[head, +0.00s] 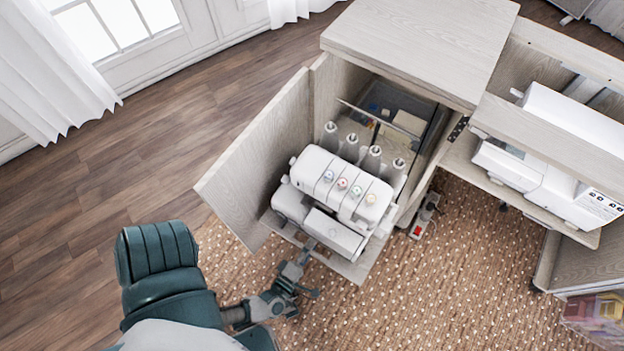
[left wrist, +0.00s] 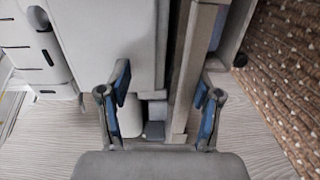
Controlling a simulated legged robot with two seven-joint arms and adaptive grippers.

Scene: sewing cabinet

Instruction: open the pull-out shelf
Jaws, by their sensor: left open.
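The pull-out shelf (head: 357,270) is a pale wood board low in the cabinet (head: 420,40), and it juts out past the cabinet front. A white sewing machine with several thread cones (head: 340,185) stands on it and hides most of its surface. My left gripper (head: 304,262) is at the front edge of the shelf, below the machine. In the left wrist view its two blue-padded fingers (left wrist: 166,85) are spread apart, with a pale board edge (left wrist: 190,75) and part of the white machine (left wrist: 115,40) between them. Contact cannot be told. My right gripper is not in view.
The cabinet door (head: 258,150) stands open on the left. A second white sewing machine (head: 550,180) sits on the right section. A power strip (head: 424,215) is beside the shelf, over the brown dotted rug (head: 450,270). The wood floor (head: 110,200) on the left is clear.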

